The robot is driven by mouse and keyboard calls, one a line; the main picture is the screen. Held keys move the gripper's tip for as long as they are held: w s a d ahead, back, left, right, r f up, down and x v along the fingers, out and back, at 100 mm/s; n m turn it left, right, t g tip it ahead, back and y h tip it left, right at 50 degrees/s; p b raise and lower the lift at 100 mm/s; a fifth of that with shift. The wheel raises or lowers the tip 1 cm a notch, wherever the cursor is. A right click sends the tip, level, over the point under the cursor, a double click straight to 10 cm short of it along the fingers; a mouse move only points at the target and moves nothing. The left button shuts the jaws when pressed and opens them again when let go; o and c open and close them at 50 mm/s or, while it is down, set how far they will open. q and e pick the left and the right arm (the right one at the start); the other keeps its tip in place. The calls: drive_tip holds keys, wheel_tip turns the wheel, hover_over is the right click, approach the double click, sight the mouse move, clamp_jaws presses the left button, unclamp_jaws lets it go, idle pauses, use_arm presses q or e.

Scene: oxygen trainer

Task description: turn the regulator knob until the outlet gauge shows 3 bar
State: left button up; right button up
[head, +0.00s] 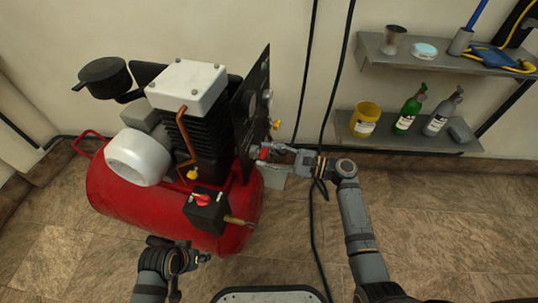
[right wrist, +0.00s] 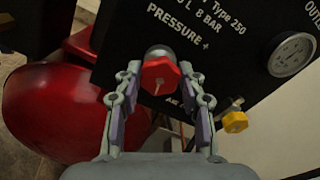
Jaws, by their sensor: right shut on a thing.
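The red regulator knob (right wrist: 160,76) is on the black panel (right wrist: 215,35) below the words "PRESSURE +". My right gripper (right wrist: 160,92) is shut on it, one finger on each side. A pale line marks the knob's face. In the head view the knob (head: 264,153) shows between the fingertips of my right gripper (head: 265,157). The outlet gauge (right wrist: 292,54) is at the right of the wrist view, its label cut off; its reading is too small to tell. My left gripper (head: 203,258) is low in front of the compressor, away from the panel; its jaws are unclear.
The red compressor tank (head: 130,203) carries a black switch box (head: 206,210) with a red knob. A yellow knob (right wrist: 235,121) sits below the gauge. Wall shelves (head: 420,137) with bottles stand at the right. A dark hose hangs behind my right arm. The floor at right is clear.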

use_arm(q)
drive_tip(key=shift+s+f, duration=0.25)
drive_tip(key=shift+s, duration=0.1)
use_arm(e)
drive_tip(key=shift+n, duration=0.3)
drive_tip(key=o, duration=1.2)
use_arm(q)
drive_tip(key=shift+w+r, duration=0.1)
drive_tip(key=shift+w, duration=0.1)
use_arm(e)
drive_tip(key=v, duration=1.2)
